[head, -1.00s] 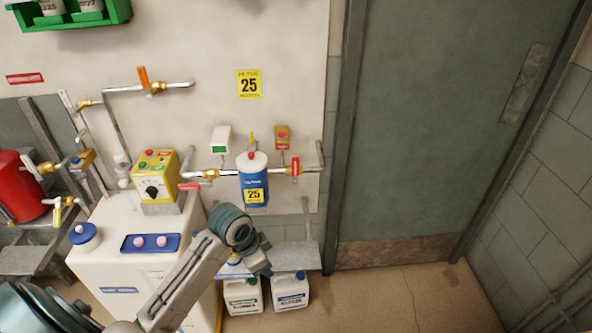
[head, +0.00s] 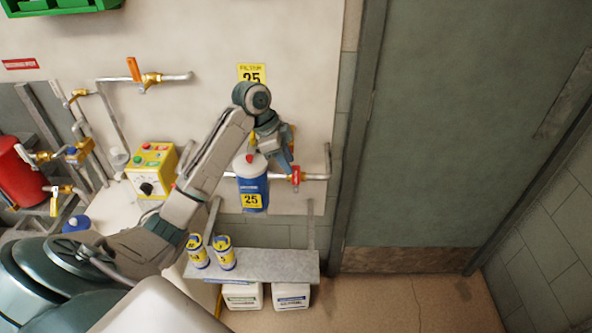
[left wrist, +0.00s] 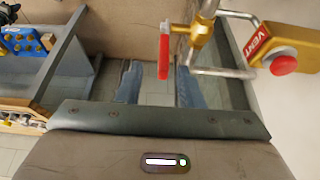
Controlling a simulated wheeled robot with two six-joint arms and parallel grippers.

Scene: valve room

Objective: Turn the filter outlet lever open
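The blue filter (head: 252,187) with a white top and a yellow "25" label hangs on the wall pipe. Just right of it, a red lever (head: 295,178) stands crosswise to the horizontal pipe on a brass valve; I take it as the outlet lever. My left gripper (head: 288,170) is beside this lever, partly over the valve area. I see no clear contact. The filter's left valve is hidden behind my left arm. My right gripper is out of view.
A gold box (left wrist: 262,42) marked VENT with a red button is close to the left gripper. A shelf (head: 270,265) with two small cans (head: 210,252) is below the filter. A yellow control box (head: 152,170) stands left. The door area (head: 450,140) at right is clear.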

